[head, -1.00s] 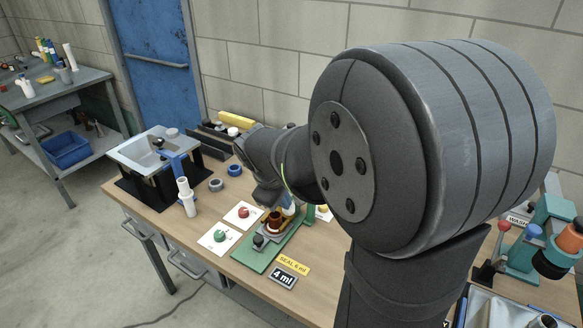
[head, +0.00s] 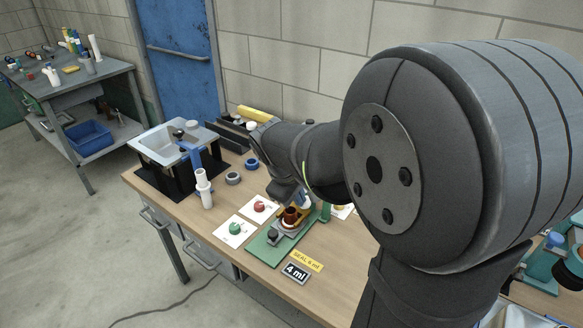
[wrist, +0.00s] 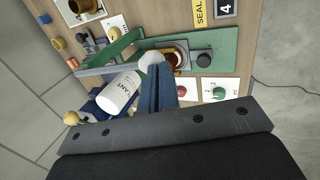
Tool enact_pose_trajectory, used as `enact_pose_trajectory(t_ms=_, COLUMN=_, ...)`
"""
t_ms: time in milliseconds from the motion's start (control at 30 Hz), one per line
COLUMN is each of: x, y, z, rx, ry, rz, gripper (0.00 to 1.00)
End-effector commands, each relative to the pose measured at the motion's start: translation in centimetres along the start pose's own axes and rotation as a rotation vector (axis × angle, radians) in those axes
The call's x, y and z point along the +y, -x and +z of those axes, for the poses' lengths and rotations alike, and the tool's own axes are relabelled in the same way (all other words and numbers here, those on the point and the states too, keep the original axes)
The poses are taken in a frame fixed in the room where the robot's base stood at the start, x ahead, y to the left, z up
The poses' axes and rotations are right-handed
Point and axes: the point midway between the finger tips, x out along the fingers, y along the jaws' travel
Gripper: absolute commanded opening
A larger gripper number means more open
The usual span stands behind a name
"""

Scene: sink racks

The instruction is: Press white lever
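A white rounded knob (wrist: 151,60) shows in the wrist view right at my fingertips, beside a green arm (wrist: 108,49) above a green base plate (wrist: 221,46). I take it for the white lever's end; whether the fingers touch it I cannot tell. My gripper (wrist: 158,68) has its blue fingers side by side, shut, with nothing seen between them. A brown cup (wrist: 175,56) stands on the plate just beyond the tips. In the head view, the green plate (head: 263,250) and brown cup (head: 291,214) lie under my gripper, whose fingertips are mostly hidden there.
A white labelled bottle (wrist: 121,92) is close left of my fingers in the wrist view. Red (head: 260,205) and green (head: 235,228) knobs sit on white cards. A white cylinder stack (head: 204,188) and sink (head: 178,143) stand left. The table front left is clear.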

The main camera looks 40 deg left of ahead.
Motion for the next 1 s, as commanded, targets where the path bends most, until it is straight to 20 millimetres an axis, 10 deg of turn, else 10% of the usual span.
enact_pose_trajectory(t_ms=500, x=-0.9, y=10.9, z=-0.1, rx=0.009, ry=-0.001, rz=0.007, gripper=0.0)
enact_pose_trajectory(t_ms=1000, x=-1.0, y=12.2, z=-0.1, rx=0.007, ry=-0.002, rz=0.006, gripper=0.0)
